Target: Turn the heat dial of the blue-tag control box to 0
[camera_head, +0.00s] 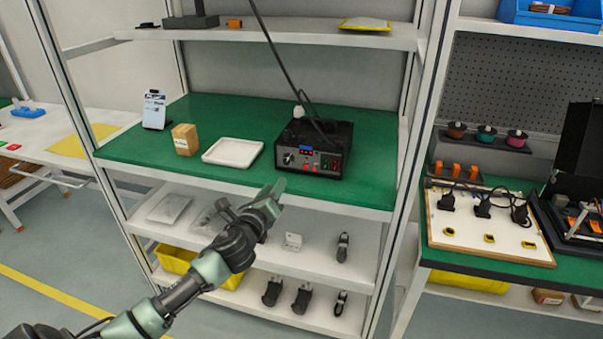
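A black control box (314,147) stands on the green shelf of the rack. Its front panel has a small blue display or tag (306,149), a dial (288,158) at the left and several red and green buttons. The number the dial points to is too small to read. A cable rises from the box's top. My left gripper (272,191) is in front of and below the shelf edge, left of the box and apart from it. Its fingers are seen from the side, so the gap between them is unclear. My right gripper is not in view.
On the green shelf, a white tray (232,153), a cardboard box (185,139) and a small sign (154,109) stand left of the control box. Rack posts (408,170) bound the right side. A lower white shelf (318,255) holds small parts. A workbench with plugs (483,209) is at the right.

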